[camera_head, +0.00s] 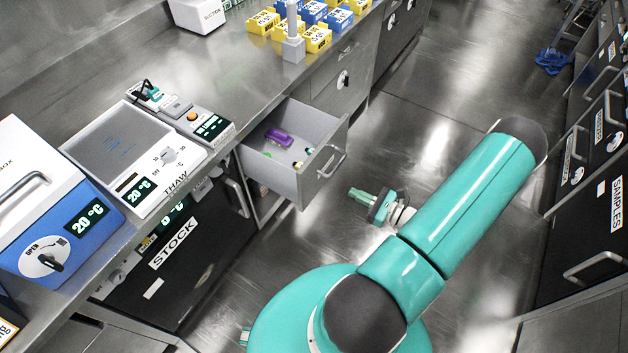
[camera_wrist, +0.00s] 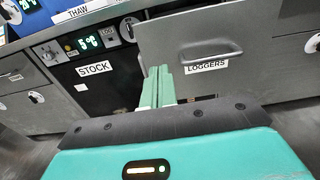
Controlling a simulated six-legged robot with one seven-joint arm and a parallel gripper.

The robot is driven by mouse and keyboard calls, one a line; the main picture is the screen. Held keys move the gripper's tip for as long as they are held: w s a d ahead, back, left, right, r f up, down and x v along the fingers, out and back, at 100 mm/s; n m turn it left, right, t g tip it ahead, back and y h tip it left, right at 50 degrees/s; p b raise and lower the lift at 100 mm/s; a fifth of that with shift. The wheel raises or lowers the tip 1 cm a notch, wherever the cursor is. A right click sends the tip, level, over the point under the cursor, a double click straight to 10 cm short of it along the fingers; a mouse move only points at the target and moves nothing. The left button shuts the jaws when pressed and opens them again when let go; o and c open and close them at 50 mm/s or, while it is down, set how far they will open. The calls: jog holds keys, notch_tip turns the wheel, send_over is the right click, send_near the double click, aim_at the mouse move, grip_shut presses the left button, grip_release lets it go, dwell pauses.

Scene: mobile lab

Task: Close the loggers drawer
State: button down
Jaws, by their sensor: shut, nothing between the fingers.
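The loggers drawer (camera_head: 324,172) is a grey metal drawer under the left counter, pulled out into the aisle. Inside it lie a purple item and a few small dark and green items. Its front has a bar handle (camera_head: 333,161) in the head view. In the wrist view, the drawer front (camera_wrist: 265,35) shows a LOGGERS label and the handle (camera_wrist: 210,52). My gripper (camera_head: 356,194) is shut and empty, just outside the drawer front and apart from it in the head view. In the wrist view, its fingers (camera_wrist: 158,75) overlap the drawer front left of the label.
A black STOCK unit (camera_head: 180,250) is under the counter left of the drawer. A THAW device (camera_head: 130,155) and a blue-white box (camera_head: 60,205) stand on the counter. Black SAMPLES drawers (camera_head: 590,215) line the right side. The aisle floor (camera_head: 420,150) is open.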

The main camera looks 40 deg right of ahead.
send_near(311, 171)
jog(key=x, duration=0.6)
jog(key=shift+w+r, duration=0.15)
jog(key=shift+w, duration=0.05)
jog(key=shift+w+a, duration=0.15)
jog(key=shift+w, duration=0.1)
jog(key=shift+w+a, duration=0.15)
jog(key=shift+w, duration=0.25)
jog(key=x, duration=2.7)
jog(key=shift+w, duration=0.2)
